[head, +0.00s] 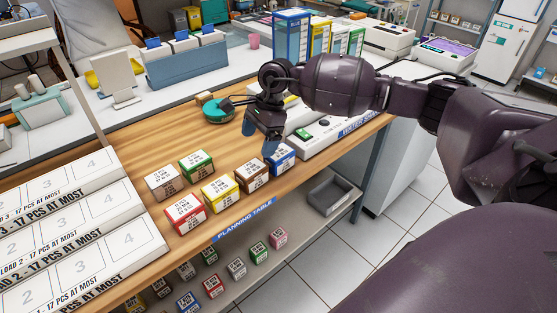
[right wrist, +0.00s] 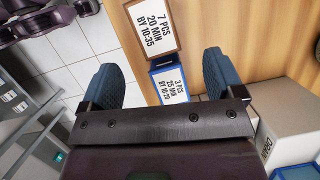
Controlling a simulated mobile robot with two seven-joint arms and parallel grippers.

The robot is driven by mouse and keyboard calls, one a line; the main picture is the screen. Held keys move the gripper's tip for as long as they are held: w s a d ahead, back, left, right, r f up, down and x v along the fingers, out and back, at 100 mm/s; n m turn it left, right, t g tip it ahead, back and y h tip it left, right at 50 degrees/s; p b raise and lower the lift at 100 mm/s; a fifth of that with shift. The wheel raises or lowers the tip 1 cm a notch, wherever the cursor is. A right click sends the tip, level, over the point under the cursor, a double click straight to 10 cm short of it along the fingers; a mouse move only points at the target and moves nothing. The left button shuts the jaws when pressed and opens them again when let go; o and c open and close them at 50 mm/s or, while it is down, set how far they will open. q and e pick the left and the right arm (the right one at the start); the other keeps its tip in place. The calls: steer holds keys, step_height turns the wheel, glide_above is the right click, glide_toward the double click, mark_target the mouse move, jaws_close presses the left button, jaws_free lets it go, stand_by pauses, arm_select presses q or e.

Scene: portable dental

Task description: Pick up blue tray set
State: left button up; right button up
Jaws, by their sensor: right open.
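The blue tray set (head: 283,160) is a small box with a blue body and a white label on top, standing at the right end of the box group on the wooden planning table. My right gripper (head: 261,138) is open and empty just above and beside it in the head view. In the right wrist view, the open fingers (right wrist: 160,78) stand on either side of the blue tray set (right wrist: 171,84), whose lower part is hidden by the gripper's body. I cannot tell the exact height gap. My left gripper is not in view.
A brown box (head: 252,175) stands right beside the blue one and shows in the wrist view (right wrist: 150,28). Yellow (head: 219,194), red (head: 185,214), green and grey-brown boxes stand further left. A white device (head: 325,135) stands close on the right. More boxes sit on the lower shelf.

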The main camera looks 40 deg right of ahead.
mark_target(279, 152)
steer(key=d+h, duration=0.1)
steer(key=d, duration=0.1)
steer(key=d+r+n+h, duration=0.1)
steer(key=d, duration=0.1)
steer(key=d+h, duration=0.1)
steer(key=d, duration=0.1)
steer(key=shift+w+d+r+g+h, duration=0.25)
steer(key=shift+d+r+g+h, duration=0.05)
steer(key=shift+d+f+n, duration=0.1)
steer(key=shift+d+n, duration=0.1)
steer(key=shift+n, duration=0.1)
step_height(279, 152, down, 10)
steer(key=shift+a+f+b, duration=0.15)
steer(key=shift+f+b, duration=0.1)
steer(key=shift+b, duration=0.3)
steer(key=c, duration=1.1)
steer(key=shift+r, duration=0.1)
